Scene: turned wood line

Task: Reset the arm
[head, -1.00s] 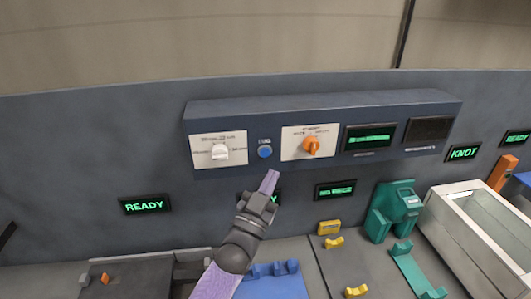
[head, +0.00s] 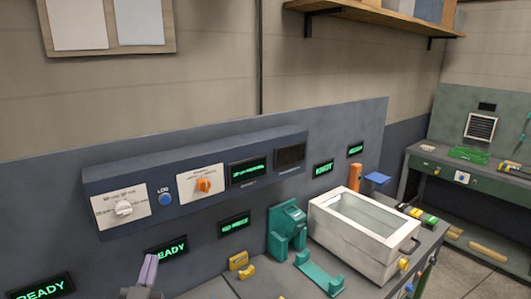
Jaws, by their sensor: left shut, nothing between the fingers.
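My left gripper (head: 148,270) shows at the bottom left of the head view, with its pale purple fingers pointing up and closed together. It is empty. The rest of my left arm is mostly below the picture. The fingers are apart from these controls. My right gripper is not in view.
A white bin with a clear lid (head: 365,222) stands on the bench right of a teal fixture (head: 287,228). A teal cradle (head: 320,273) and a yellow block (head: 239,261) lie in front. A green workbench (head: 470,185) stands at the far right. A shelf (head: 380,15) hangs above.

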